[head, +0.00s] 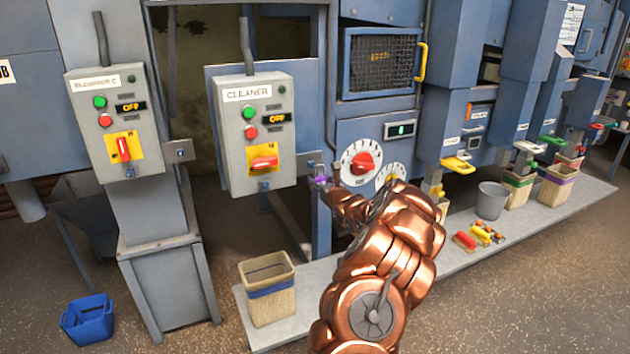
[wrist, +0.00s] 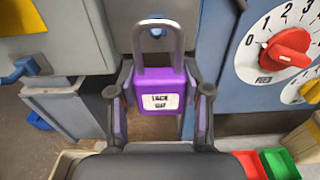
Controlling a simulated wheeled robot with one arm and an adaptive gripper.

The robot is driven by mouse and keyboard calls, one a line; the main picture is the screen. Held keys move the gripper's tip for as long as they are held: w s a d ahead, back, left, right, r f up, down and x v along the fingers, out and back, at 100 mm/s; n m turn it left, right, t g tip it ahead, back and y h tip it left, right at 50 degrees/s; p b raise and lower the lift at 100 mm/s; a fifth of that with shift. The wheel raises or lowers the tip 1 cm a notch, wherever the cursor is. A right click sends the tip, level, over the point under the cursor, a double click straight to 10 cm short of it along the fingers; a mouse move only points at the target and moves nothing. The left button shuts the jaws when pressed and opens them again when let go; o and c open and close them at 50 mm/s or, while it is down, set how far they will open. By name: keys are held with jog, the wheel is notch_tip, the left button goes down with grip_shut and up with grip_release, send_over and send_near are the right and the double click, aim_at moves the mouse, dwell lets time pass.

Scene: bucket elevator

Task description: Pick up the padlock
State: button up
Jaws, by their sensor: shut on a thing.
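The purple padlock (wrist: 158,88) is upright between the fingers of my gripper (wrist: 158,108) in the wrist view. Its grey shackle points up and its white label reads "LOCK OUT". My gripper is shut on the sides of its body. In the head view, the padlock shows as a small purple patch (head: 320,180) at the end of my copper arm, beside the grey CLEANER control box (head: 254,135). The shackle overlaps a grey plate behind it; I cannot tell whether it passes through that plate.
The ELEVATOR C box (head: 118,120) stands left of the CLEANER box. A dial panel with a red knob (head: 363,162) is close to the right of my gripper. A woven bin (head: 268,305), a grey bucket (head: 491,200) and several coloured items (head: 479,235) stand on the low platform.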

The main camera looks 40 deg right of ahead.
jog(key=b+v, duration=0.3)
jog(key=v, duration=1)
jog(key=shift+s+a+f, duration=0.15)
jog(key=shift+s+f, duration=0.15)
jog(key=shift+f, duration=0.1)
jog(key=w+a+n+y+p, duration=0.2)
jog(key=w+a+y, duration=0.2)
jog(key=a, duration=0.7)
jog(key=w+a+n+y+p, duration=0.2)
jog(key=w+a+n+y, duration=0.15)
jog(key=a, duration=0.85)
jog(key=w+a+n+y+p, duration=0.2)
jog(key=w+a+y, duration=0.15)
jog(key=a, duration=0.75)
jog(key=s+a+f+n+g+y+p, duration=0.1)
jog(key=a+n+y+p, duration=0.1)
jog(key=a, duration=1)
jog(key=shift+s+a+f+y, duration=0.2)
jog(key=shift+s+a+y, duration=0.1)
jog(key=shift+y, duration=0.2)
